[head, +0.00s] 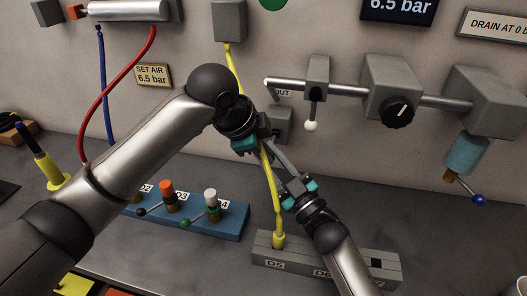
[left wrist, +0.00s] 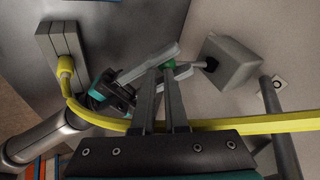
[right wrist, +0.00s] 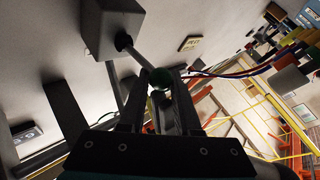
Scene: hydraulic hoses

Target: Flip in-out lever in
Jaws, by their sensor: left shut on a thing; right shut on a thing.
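The in-out lever sits on a small grey wall box (head: 283,124) under a partly covered plate reading "OUT" (head: 283,93). In the head view my grippers hide the lever. In the right wrist view its thin rod (right wrist: 136,54) runs from the box (right wrist: 108,26) to a green knob (right wrist: 158,77), between the fingers of my right gripper (right wrist: 162,76). In the left wrist view the green knob (left wrist: 170,65) is between the fingertips of my left gripper (left wrist: 168,72). Both grippers appear shut on the lever's knob end, their fingers crossing closely there.
A yellow hose (head: 277,200) hangs past my grippers into a socket on the grey block (head: 330,263). A white-tipped lever (head: 311,125) and a black-knobbed valve (head: 397,112) are to the right. A blue block (head: 232,222) with several small levers stands left.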

